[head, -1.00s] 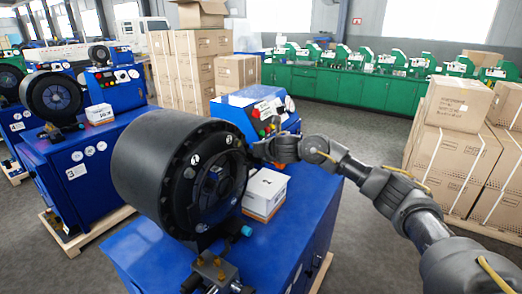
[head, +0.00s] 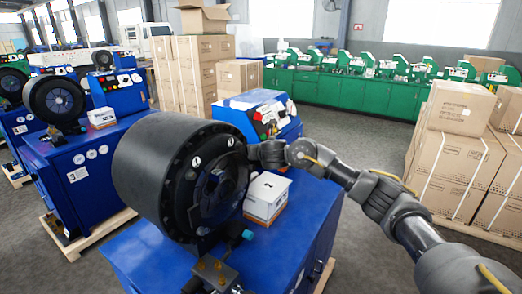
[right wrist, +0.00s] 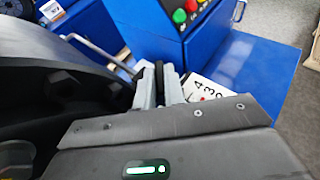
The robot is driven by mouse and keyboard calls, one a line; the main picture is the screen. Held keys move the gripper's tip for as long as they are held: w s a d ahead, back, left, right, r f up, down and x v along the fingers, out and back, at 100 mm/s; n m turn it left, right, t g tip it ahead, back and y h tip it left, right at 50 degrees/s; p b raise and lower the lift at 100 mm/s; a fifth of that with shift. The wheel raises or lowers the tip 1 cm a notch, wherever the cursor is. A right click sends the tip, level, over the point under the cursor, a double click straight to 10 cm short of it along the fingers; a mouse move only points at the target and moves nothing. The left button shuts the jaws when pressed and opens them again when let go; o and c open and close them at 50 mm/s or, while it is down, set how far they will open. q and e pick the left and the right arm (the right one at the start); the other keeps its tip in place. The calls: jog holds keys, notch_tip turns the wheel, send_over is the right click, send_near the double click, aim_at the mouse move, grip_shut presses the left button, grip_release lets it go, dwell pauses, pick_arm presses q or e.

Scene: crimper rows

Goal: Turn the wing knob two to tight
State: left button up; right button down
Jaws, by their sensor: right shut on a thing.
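My right gripper (right wrist: 160,85) is shut on a narrow dark part, apparently the wing knob, in the right wrist view. The fingers hide most of it. A white dial plate (right wrist: 206,88) with printed digits and a small red mark shows just right of the fingers. In the head view my right gripper (head: 258,153) reaches in from the right, between the big black crimper head (head: 165,175) and the blue control box (head: 225,110). The knob cannot be made out there. My left gripper is not in view.
A white-and-orange carton (head: 265,196) stands on the blue machine top (head: 300,215), just below my right wrist. Another blue crimper (head: 75,150) stands at the left. Cardboard boxes (head: 462,150) are stacked at the right. Open floor lies behind.

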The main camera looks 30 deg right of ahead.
jog(key=c, duration=1.5)
grip_release()
jog(key=shift+s+a+r+p, duration=0.1)
jog(key=shift+s+r+p, duration=0.15)
jog(key=shift+p, duration=0.15)
jog(key=shift+p+v, duration=4.1)
jog(key=shift+v, duration=1)
jog(key=shift+f, duration=0.2)
